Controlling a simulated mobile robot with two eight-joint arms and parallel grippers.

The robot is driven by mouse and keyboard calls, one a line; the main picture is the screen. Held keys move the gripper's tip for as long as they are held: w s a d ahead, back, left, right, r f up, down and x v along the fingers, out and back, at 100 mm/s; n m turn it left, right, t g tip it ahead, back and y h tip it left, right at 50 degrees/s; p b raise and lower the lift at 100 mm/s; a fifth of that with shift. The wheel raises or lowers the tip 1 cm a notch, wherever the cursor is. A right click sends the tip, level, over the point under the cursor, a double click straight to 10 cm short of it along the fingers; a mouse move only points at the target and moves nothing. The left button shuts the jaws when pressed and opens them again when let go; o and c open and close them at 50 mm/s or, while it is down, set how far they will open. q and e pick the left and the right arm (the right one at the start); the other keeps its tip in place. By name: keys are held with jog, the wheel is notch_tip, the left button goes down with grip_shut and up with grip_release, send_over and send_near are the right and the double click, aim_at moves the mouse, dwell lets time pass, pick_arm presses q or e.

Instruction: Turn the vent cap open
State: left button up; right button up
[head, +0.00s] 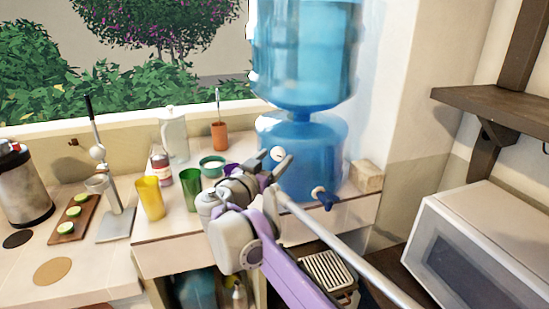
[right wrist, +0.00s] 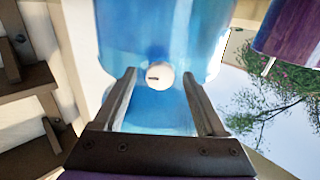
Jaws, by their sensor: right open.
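The vent cap (head: 277,153) is a small white round knob on the front of the blue water container (head: 300,135). In the right wrist view the vent cap (right wrist: 160,77) shows a short dark mark and lies between my fingertips as seen from the camera. My right gripper (head: 278,164) is open, its two fingers reaching toward the cap. The right wrist view also shows the open right gripper (right wrist: 159,84), with a gap on each side of the cap. I cannot tell how far the fingertips are from it in depth. My left gripper is not in view.
A blue-handled tap (head: 324,198) sticks out below right of the gripper. A white microwave (head: 470,245) and wall shelf (head: 490,105) are at right.

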jog(key=shift+w+d, duration=0.2)
jog(key=shift+w, duration=0.15)
grip_shut()
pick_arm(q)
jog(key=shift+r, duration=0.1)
